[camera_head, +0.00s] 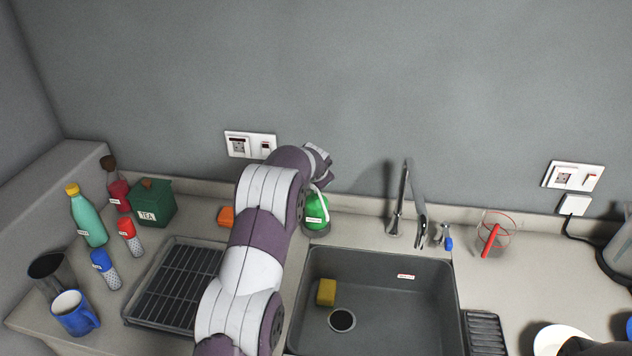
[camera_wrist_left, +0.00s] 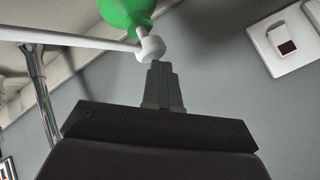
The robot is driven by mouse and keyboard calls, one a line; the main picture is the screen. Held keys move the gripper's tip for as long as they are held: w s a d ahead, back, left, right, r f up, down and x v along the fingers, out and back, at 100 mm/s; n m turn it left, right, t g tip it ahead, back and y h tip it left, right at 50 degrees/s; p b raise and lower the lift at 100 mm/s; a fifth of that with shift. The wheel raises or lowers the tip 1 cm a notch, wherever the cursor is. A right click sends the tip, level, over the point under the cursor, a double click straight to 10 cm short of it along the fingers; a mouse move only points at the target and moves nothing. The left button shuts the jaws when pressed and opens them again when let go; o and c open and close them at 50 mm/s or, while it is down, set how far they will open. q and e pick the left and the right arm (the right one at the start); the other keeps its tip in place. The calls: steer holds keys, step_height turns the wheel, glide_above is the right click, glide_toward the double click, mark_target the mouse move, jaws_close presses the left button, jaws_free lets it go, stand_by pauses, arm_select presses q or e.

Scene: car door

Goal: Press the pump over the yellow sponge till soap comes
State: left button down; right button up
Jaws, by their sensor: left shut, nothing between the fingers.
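The green pump bottle (camera_head: 316,212) stands behind the sink's back-left corner, partly covered by my left arm. Its lower end is out of frame in the left wrist view, where its green top (camera_wrist_left: 126,12) and white pump head (camera_wrist_left: 150,48) show, with a long white spout going left. My left gripper (camera_wrist_left: 160,66) is shut and empty, its fingertips right by the pump head; I cannot tell whether they touch. Its fingers are hidden in the head view. The yellow sponge (camera_head: 326,292) lies in the sink, near the drain. No soap is visible on it.
The dark sink (camera_head: 400,268) has a tap (camera_head: 400,205) behind it. An orange block (camera_head: 226,216) and a drying rack (camera_head: 172,285) are left of my arm. Bottles, shakers and mugs crowd the far left. A measuring cup (camera_head: 493,236) stands right of the sink.

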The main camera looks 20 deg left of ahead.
arm_select(q)
steer(key=shift+f+b, duration=0.35)
steer(key=shift+f, duration=0.15)
stand_by(0.4)
steer(key=shift+r+p, duration=1.15)
steer(key=shift+r, duration=0.15)
step_height(320, 180, up, 5)
steer(key=p, duration=0.4)
